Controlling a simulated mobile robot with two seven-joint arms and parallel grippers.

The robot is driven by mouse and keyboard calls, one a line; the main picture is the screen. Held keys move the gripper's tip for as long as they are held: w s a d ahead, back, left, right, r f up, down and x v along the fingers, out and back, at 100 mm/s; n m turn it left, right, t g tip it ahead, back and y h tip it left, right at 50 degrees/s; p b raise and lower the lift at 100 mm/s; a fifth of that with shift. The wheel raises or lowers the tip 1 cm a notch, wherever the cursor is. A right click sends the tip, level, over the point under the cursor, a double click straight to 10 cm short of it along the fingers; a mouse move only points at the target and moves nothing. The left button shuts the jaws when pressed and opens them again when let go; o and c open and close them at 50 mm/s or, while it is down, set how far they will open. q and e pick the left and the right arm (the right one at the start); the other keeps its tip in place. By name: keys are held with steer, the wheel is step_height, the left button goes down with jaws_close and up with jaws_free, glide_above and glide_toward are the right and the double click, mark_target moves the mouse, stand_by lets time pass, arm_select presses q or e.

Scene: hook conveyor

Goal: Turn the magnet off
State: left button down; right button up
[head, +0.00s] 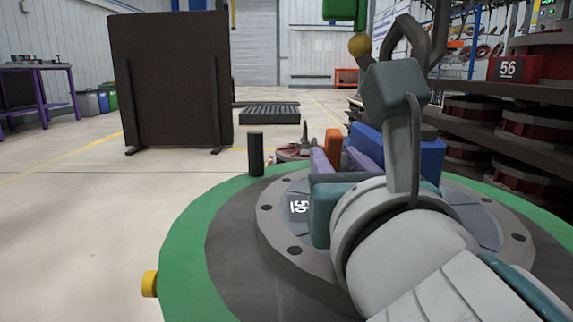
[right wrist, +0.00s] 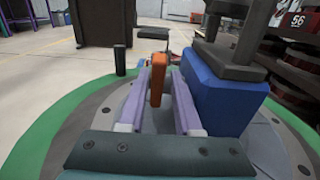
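The magnet is a blue block (head: 427,158) on the round plate marked 56, just right of my right gripper. The right wrist view shows its blue body (right wrist: 222,98) with a dark grey bracket on top. An orange lever (head: 333,146) stands upright on its near left side. In the right wrist view the orange lever (right wrist: 158,82) is between the two purple fingers of my right gripper (right wrist: 160,80). The fingers are apart, with a gap by the left one; contact with the right one is unclear. My right gripper (head: 341,158) is partly hidden by its wrist in the head view. My left gripper is not in view.
The round plate (head: 280,232) lies on a green-rimmed platform (head: 190,250) with a black post (head: 256,153). A dark grey hook (head: 432,35) rises above the magnet. A shelf of red parts (head: 535,75) stands at the right. A dark panel (head: 172,80) stands back left; floor is open there.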

steer(key=shift+w+a, duration=0.2)
steer(key=shift+w, duration=0.6)
jaws_close()
